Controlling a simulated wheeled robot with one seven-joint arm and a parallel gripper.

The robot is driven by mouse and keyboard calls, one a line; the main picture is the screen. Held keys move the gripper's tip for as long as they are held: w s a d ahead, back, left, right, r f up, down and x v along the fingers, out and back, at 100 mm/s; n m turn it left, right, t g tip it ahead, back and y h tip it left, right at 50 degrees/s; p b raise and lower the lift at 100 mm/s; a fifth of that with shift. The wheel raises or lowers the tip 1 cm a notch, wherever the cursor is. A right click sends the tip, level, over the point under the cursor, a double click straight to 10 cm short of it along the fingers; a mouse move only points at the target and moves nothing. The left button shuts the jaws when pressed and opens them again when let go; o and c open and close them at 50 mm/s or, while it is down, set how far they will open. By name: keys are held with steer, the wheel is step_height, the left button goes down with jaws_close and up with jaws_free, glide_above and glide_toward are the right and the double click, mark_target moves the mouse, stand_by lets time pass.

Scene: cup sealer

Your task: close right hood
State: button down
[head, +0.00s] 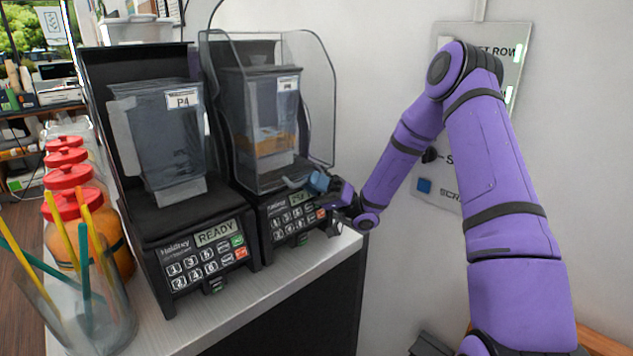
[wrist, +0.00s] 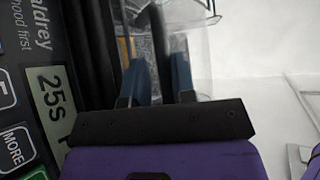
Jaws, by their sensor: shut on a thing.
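The right machine's clear hood (head: 318,90) stands around its container in the head view, with its lower front edge close above the keypad panel. I cannot tell whether it is fully shut. My gripper (head: 303,182) is at the hood's lower front, above the keypad. In the wrist view, my gripper's two blue fingers (wrist: 162,70) are on either side of a dark curved piece (wrist: 156,30), which looks like the hood's handle. The fingers' tips and the exact contact are partly hidden. The clear hood (wrist: 198,48) is behind the fingers.
The left machine (head: 205,255) stands close beside, its display reading READY. The right machine's display (wrist: 50,105) shows 25s. Red-lidded jars (head: 68,205) and a glass of straws (head: 90,310) are at left. The wall with a switch panel (head: 425,170) is at right.

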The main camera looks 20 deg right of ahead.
steer(key=shift+w+f, duration=0.15)
steer(key=shift+f, duration=0.1)
steer(key=c, duration=1.4)
jaws_free()
steer(key=shift+m+t, duration=0.3)
steer(key=shift+t, duration=0.1)
